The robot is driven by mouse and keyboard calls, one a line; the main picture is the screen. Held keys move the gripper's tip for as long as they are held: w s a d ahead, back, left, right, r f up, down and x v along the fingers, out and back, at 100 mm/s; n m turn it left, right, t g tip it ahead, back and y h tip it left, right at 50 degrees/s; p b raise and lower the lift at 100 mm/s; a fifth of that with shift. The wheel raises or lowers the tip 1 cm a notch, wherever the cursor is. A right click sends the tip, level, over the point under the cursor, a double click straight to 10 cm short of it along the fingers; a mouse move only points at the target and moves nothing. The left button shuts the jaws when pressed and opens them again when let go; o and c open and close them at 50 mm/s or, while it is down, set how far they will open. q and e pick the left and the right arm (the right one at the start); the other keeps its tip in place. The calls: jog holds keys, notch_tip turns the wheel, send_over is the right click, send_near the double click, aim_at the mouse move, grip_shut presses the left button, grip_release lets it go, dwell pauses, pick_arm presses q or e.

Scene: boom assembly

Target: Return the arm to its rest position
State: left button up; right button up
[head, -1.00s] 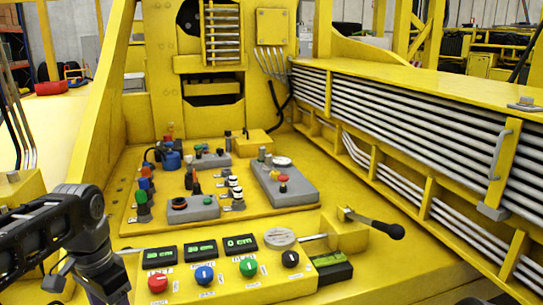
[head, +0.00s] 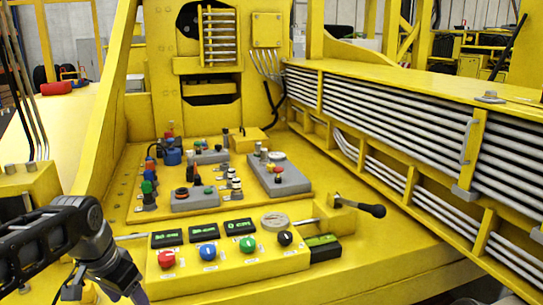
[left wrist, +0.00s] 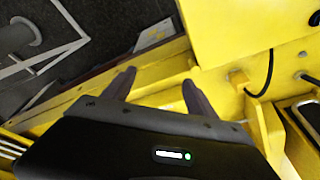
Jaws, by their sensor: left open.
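My left arm (head: 60,232) comes in from the lower left in the head view, bent at a black joint, with the grey wrist below it. The left gripper (head: 140,296) is at the bottom edge, just left of the front button panel, largely cut off. In the left wrist view the two dark fingers (left wrist: 158,82) are spread apart with nothing between them. They are over a yellow frame edge, with dark floor beyond. My right gripper is not in view.
The yellow button panel (head: 230,268) with coloured knobs is beside my left wrist. A black-handled lever (head: 372,210) stands at its right. Grey control boxes (head: 283,180) sit behind it. A yellow sloping wall (head: 105,130) rises at the left.

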pick_arm(q)
jog(key=w+d+f+n+t+h, duration=0.1)
jog(key=w+d+f+t, duration=0.1)
jog(key=w+d+f, duration=0.55)
jog(key=s+d+f+n+h, duration=0.15)
jog(key=d+f, duration=0.25)
jog(key=f, duration=0.5)
jog(key=s+d+f+n, duration=0.1)
jog(key=s+d+f, duration=0.3)
jog(key=f, duration=0.6)
jog(key=s+d+f+n+g, duration=0.1)
jog(key=s+d+f, duration=0.3)
jog(key=s+f, duration=0.4)
jog(key=s+d+f+n+g+h, duration=0.1)
jog(key=s+d+f+g, duration=0.2)
jog(key=s+f, duration=0.5)
jog(key=s+d, duration=0.1)
jog(key=s, duration=0.6)
jog(key=shift+f, duration=0.25)
